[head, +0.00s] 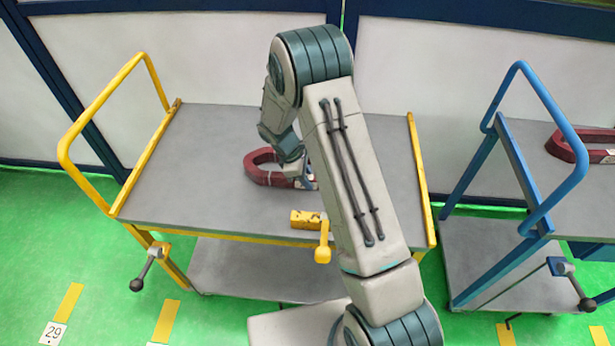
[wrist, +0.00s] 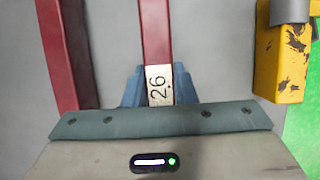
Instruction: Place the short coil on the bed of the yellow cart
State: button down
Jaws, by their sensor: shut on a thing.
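A dark red coil (head: 260,174) shaped like a flat loop is over the bed of the yellow cart (head: 200,170), lying flat on it or just above it; I cannot tell which. My gripper (head: 296,174) is shut on one straight side of this coil. In the wrist view two sides of the coil (wrist: 66,50) show, and a white label reading 26 is between the blue fingers of my gripper (wrist: 150,88). My arm hides part of the coil and the middle right of the bed in the head view.
A yellow block with a handle (head: 309,220) is at the front edge of the yellow cart; it shows at the right in the wrist view (wrist: 284,55). A blue cart (head: 540,190) stands to the right with another red coil (head: 568,148). The left of the yellow bed is clear.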

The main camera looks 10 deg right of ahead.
jog(key=c, duration=1.5)
grip_release()
jog(key=shift+f, duration=0.15)
jog(key=shift+c, duration=0.2)
jog(key=o, duration=0.4)
jog(key=shift+c, duration=0.2)
jog(key=b+v, duration=0.1)
jog(key=v, duration=1.1)
jog(key=s+d+r+m+t+y, duration=0.1)
jog(key=s+d+r+m, duration=0.1)
jog(key=s+r+m, duration=0.3)
jog(key=s+d+r+m+t+y, duration=0.1)
jog(key=s+d+r+m, duration=0.15)
jog(key=s+r, duration=0.5)
jog(key=s+d+r+m+t+y, duration=0.1)
jog(key=s+m, duration=0.6)
jog(key=s, duration=0.7)
jog(key=shift+d+r+t+y, duration=0.35)
jog(key=shift+r+t+y, duration=0.35)
jog(key=shift+r, duration=0.4)
